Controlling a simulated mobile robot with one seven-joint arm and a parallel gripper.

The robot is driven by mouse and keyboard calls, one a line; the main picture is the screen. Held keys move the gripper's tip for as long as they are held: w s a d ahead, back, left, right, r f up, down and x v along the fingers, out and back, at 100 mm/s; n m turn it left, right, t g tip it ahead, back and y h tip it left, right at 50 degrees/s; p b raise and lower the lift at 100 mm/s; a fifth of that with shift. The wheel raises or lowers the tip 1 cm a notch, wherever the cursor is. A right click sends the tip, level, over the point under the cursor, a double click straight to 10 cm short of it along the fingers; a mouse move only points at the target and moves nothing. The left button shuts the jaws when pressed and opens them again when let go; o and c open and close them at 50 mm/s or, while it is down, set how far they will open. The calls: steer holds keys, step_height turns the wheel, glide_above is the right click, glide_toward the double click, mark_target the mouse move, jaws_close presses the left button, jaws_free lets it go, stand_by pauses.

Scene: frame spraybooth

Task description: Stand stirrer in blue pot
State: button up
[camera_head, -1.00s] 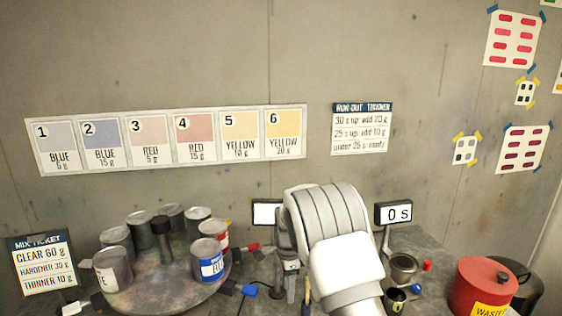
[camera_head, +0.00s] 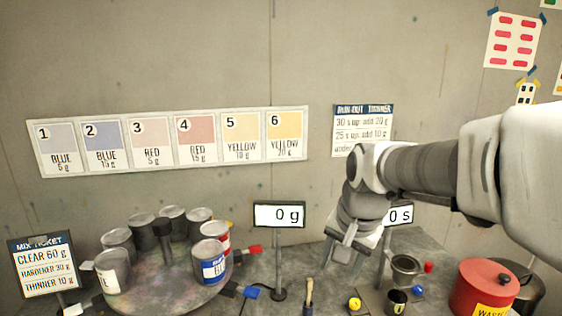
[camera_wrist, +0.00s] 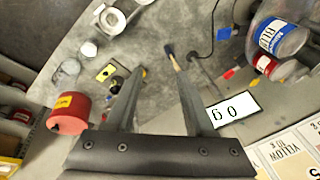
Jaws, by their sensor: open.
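The blue pot (camera_head: 212,266) is a grey can with a blue label. It stands upright at the right front of the turntable; in the wrist view it is at upper right (camera_wrist: 281,38). A short stick with a wooden handle (camera_head: 309,288), possibly the stirrer, is on the bench right of the turntable. The wrist view shows it with a dark end (camera_wrist: 171,55), just beyond my right finger. My gripper (camera_wrist: 160,76) is open, with nothing between its fingers. In the head view my gripper (camera_head: 343,252) is above the bench, right of the scale display.
Several other cans share the round turntable (camera_head: 165,292). The scale display (camera_head: 279,216) stands on a thin post beside it. A small metal cup (camera_head: 405,267), a yellow item (camera_head: 354,304) and a red waste can (camera_head: 482,285) are at right. A cable lies on the bench.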

steer(key=s+d+n+t+h, duration=0.1)
steer(key=s+n, duration=0.5)
steer(key=s, duration=1)
steer(key=shift+d+r+n+t, duration=0.4)
steer(key=shift+d+t, duration=0.3)
steer(key=shift+d, duration=0.5)
